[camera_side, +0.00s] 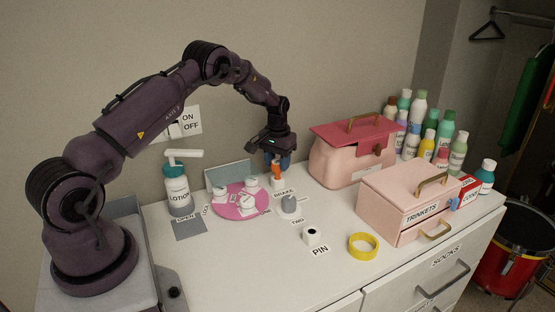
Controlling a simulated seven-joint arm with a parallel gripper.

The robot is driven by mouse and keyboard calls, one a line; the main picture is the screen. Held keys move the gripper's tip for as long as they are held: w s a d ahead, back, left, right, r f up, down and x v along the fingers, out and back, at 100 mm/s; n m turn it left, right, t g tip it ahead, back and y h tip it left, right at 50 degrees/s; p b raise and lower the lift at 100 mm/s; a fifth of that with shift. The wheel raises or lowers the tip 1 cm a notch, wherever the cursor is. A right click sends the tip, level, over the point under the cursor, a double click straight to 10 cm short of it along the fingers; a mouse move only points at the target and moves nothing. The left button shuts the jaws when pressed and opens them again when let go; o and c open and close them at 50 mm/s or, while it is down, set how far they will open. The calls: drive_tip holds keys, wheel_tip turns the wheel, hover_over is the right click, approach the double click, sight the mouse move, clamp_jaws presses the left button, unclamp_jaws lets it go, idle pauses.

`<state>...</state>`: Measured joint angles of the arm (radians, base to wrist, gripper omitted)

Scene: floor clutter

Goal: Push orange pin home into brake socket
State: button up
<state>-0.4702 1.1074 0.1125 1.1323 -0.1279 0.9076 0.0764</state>
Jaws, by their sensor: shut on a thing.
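The orange pin (277,173) stands upright below my gripper (278,161), whose blue fingers are shut on its upper part. The small white brake socket (278,184) is directly under the pin, beside the BRAKE label (284,194). The pin's lower end meets or enters the socket. I cannot tell how deep it sits. The fingers hide the top of the pin.
A pink disc (229,205) with white pots is left of the socket. A white holder (311,236) by the PIN label and a yellow ring (363,246) lie nearer. A pink case (345,165) is close on the right.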

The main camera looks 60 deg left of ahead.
sight(278, 162)
drive_tip(key=shift+f, duration=1.1)
drive_tip(key=o, duration=1.1)
wheel_tip(278, 162, up, 13)
